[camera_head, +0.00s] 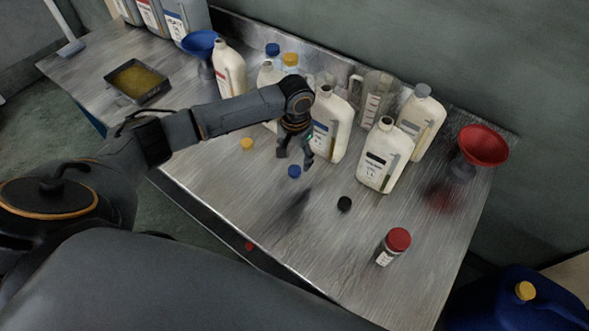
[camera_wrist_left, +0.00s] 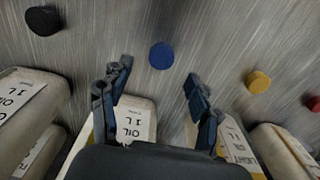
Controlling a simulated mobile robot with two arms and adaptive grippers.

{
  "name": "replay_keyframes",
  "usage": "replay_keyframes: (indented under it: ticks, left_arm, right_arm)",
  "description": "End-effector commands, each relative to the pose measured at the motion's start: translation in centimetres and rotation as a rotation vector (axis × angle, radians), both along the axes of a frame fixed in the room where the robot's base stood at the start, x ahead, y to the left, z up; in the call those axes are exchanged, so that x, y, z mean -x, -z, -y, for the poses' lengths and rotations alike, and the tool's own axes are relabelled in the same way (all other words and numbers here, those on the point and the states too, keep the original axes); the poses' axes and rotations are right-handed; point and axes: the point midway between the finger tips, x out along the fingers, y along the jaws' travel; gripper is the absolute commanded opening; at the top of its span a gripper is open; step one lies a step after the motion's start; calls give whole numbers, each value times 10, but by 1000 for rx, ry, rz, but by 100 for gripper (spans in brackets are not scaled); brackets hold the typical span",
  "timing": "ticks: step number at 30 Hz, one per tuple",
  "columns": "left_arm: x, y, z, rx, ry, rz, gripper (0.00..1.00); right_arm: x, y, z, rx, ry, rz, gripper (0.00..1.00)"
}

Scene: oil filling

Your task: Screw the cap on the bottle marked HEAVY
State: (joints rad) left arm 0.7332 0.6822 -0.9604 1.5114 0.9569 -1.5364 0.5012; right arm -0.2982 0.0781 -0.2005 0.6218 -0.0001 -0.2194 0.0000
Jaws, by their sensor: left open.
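Several cream oil bottles stand along the back of the table. One has a blue label (camera_head: 321,139), one a dark label (camera_head: 377,167), and another (camera_head: 230,72) is at the far left. I cannot read HEAVY on any label; one in the wrist view seems to read LIGHT (camera_wrist_left: 238,143). Loose caps lie on the table: blue (camera_head: 294,171), yellow (camera_head: 247,143) and black (camera_head: 344,204). My left gripper (camera_head: 295,158) is open and empty above the table, near the blue cap. In the wrist view the blue cap (camera_wrist_left: 161,56) lies beyond and between the fingertips (camera_wrist_left: 158,80). My right gripper is out of view.
A red funnel (camera_head: 484,146) stands at the right, a clear measuring jug (camera_head: 376,96) at the back, and a small red-capped bottle (camera_head: 393,246) near the front. A blue funnel (camera_head: 201,43) and oil tray (camera_head: 137,81) are at the left. The front middle is clear.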

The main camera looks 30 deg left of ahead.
Motion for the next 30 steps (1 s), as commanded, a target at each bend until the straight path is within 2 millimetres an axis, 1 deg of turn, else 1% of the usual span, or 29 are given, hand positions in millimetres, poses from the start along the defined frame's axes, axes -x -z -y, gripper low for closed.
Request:
replay_keyframes:
  ticks: [2, 5, 9, 12, 15, 26, 27, 29, 30]
  left_arm:
    - [0, 0, 0, 0, 0, 0, 62]
    - [0, 7, -1, 0, -1, -2, 62]
    - [1, 28, -3, -2, -3, -4, 62]
    - [0, 43, -2, 1, -1, -2, 62]
    - [0, 50, -3, 0, -1, -1, 62]
    - [0, 52, -3, 0, 0, 0, 62]
    - [0, 52, -3, 0, 0, 0, 54]
    - [0, 52, -3, 0, 0, 0, 45]
    - [0, 52, -3, 0, 0, 0, 38]
  right_arm:
    - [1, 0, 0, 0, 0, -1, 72]
    - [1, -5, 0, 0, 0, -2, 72]
    - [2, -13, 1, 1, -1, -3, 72]
    - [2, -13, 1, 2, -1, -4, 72]
    - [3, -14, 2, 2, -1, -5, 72]
    - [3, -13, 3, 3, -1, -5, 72]
    - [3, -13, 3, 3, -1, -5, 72]
    - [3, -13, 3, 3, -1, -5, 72]
    - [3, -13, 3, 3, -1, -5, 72]
